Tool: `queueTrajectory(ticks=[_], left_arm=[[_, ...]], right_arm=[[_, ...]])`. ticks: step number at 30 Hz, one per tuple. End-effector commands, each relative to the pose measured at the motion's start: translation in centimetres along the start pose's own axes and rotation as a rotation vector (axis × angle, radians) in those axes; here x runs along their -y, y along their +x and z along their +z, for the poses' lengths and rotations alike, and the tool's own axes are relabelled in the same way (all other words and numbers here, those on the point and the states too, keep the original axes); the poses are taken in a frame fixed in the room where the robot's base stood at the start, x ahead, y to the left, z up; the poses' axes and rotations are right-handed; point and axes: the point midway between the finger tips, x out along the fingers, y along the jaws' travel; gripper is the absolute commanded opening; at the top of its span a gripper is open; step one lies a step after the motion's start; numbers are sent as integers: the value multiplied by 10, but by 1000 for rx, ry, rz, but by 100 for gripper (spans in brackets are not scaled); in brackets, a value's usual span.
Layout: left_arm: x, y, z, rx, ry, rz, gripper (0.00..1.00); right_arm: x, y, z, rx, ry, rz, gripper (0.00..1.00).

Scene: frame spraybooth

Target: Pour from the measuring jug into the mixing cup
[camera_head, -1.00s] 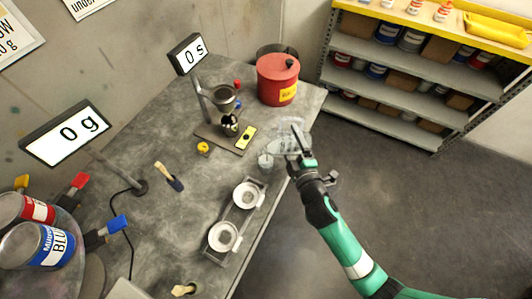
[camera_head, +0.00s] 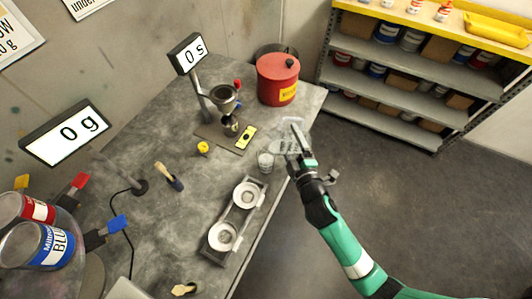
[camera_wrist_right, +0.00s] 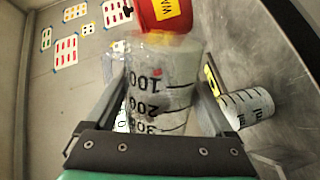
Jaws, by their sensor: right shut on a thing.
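My right gripper (camera_head: 291,143) is shut on the clear measuring jug (camera_head: 285,147), at the right edge of the bench. In the right wrist view the jug (camera_wrist_right: 160,85) sits between the two fingers, with its 100, 200 and 300 marks showing. Its exact tilt and contents are hard to tell. The clear mixing cup (camera_head: 265,162) stands on the bench just left of and below the jug in the head view. It also shows to the right of the jug in the right wrist view (camera_wrist_right: 247,109). No stream between them shows. My left gripper is out of view.
A red can (camera_head: 277,80) stands at the back of the bench (camera_head: 165,215). A funnel stand (camera_head: 224,98) and a tray with two white round pieces (camera_head: 238,215) are left of the cup. The scale display (camera_head: 66,133) reads 0 g. Floor is clear on the right.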

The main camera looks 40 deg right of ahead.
Motion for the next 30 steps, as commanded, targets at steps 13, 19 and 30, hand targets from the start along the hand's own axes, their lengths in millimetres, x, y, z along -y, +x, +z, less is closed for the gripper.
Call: queueTrajectory(ticks=[13,19,30], left_arm=[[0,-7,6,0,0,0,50],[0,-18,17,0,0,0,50],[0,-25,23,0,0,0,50]], right_arm=[[4,0,3,-14,103,1,22],[10,1,5,-32,241,3,22],[9,1,3,-53,390,3,22]])
